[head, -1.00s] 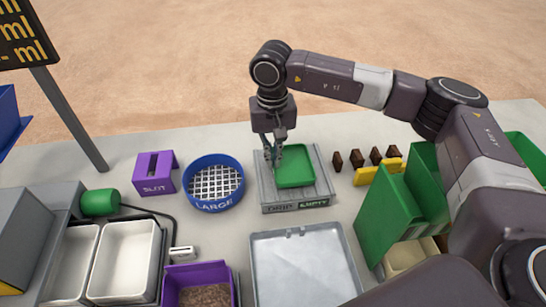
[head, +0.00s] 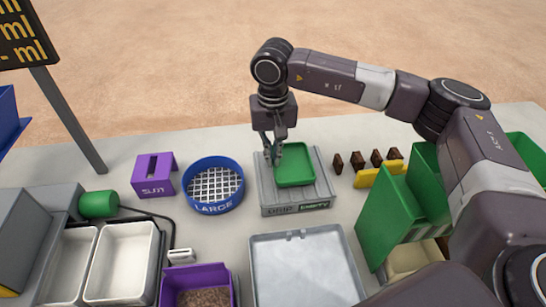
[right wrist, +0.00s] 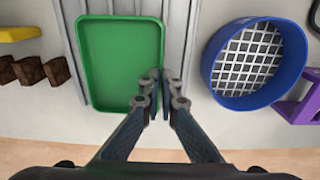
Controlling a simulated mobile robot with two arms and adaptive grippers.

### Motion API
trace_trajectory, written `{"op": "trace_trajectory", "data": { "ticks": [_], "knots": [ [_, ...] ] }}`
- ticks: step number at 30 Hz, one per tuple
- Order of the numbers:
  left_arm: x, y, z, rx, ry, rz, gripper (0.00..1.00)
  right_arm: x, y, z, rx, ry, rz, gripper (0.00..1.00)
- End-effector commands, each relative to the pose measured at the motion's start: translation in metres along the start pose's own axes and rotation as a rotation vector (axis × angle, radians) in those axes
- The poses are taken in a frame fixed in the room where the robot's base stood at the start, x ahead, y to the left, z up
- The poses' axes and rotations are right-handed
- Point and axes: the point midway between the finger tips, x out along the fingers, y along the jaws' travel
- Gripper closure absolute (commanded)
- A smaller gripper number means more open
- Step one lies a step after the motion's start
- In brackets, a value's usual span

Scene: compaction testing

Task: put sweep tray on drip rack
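The green sweep tray (head: 295,166) is a shallow rectangular tray with rounded corners and looks empty. It lies flat over the grey drip rack (head: 266,202), whose front labels read DRIP and EMPTY. The tray (right wrist: 120,60) and the rack's grooved surface (right wrist: 180,30) also show in the right wrist view. My right gripper (head: 273,158) points down at the tray's left rim. In the right wrist view my right gripper (right wrist: 162,75) is closed around that rim, one finger on each side. My left gripper is not in view.
A blue LARGE sieve (head: 214,184) and a purple slotted block (head: 154,175) stand left of the rack. A grey tray (head: 300,270) lies in front. Several brown blocks (head: 357,159), a yellow piece (head: 376,175) and green panels (head: 388,217) stand right.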

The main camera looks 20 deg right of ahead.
Motion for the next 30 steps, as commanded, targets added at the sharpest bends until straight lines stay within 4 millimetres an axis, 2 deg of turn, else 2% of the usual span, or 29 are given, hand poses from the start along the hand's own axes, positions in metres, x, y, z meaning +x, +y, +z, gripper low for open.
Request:
{"op": "trace_trajectory", "data": {
  "ticks": [1,6,13,20,25,30],
  "knots": [
    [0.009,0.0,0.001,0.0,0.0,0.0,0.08,0.025,-0.002,0.012,-0.01,-0.035,0.008,1.0],
    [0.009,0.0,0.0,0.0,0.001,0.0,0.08,0.026,-0.002,0.012,-0.01,-0.035,0.009,1.0],
    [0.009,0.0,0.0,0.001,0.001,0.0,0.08,0.026,-0.002,0.012,-0.01,-0.035,0.009,0.75],
    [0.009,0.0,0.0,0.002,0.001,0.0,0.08,0.026,-0.002,0.012,-0.01,-0.036,0.009,0.75],
    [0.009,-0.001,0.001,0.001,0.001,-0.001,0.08,0.018,-0.002,0.011,-0.009,-0.031,0.007,0.75],
    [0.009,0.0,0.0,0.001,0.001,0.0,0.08,-0.008,-0.003,0.009,-0.008,-0.022,0.005,0.75]
  ]
}}
